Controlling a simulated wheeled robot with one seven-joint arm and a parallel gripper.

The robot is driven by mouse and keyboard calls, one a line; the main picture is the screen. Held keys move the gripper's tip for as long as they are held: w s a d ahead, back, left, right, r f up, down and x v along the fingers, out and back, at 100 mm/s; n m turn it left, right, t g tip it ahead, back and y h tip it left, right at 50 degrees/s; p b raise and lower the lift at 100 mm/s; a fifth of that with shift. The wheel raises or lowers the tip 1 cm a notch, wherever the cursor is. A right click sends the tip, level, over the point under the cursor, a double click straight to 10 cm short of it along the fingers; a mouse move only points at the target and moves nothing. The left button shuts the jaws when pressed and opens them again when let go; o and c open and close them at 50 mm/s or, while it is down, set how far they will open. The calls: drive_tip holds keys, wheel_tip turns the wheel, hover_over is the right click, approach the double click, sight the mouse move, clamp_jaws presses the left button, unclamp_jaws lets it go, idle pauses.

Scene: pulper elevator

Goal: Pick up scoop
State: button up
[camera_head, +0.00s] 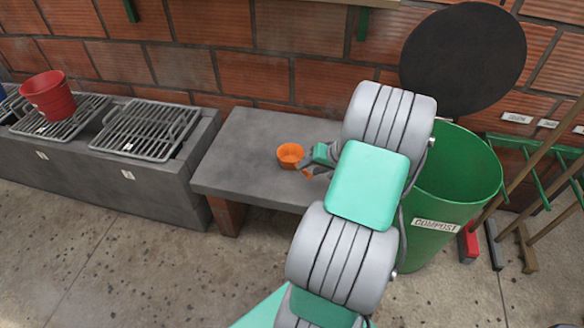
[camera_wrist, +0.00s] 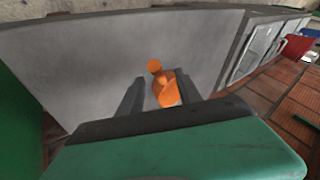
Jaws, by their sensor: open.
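The orange scoop (camera_head: 290,155) sits on the grey bench (camera_head: 240,150) in the head view, just left of my gripper (camera_head: 318,160). In the wrist view the scoop (camera_wrist: 167,92) appears at and between the fingertips of my gripper (camera_wrist: 154,90), with its round knob end pointing away. The two dark fingers stand apart, one on each side of the scoop. I cannot tell whether either finger touches it. My arm covers the right part of the bench in the head view.
A green compost bin (camera_head: 455,190) stands right of the bench, its dark round lid (camera_head: 465,55) against the brick wall. Metal grates (camera_head: 148,130) and a red bucket (camera_head: 50,96) are at left. Tools with wooden handles lean at the far right. The bench's left part is clear.

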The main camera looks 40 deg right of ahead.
sight(304, 171)
drive_tip(key=b+x, duration=0.1)
drive_tip(key=x, duration=0.4)
drive_tip(key=shift+f, duration=0.1)
drive_tip(key=shift+s+d, duration=0.1)
clamp_jaws()
idle(1.1)
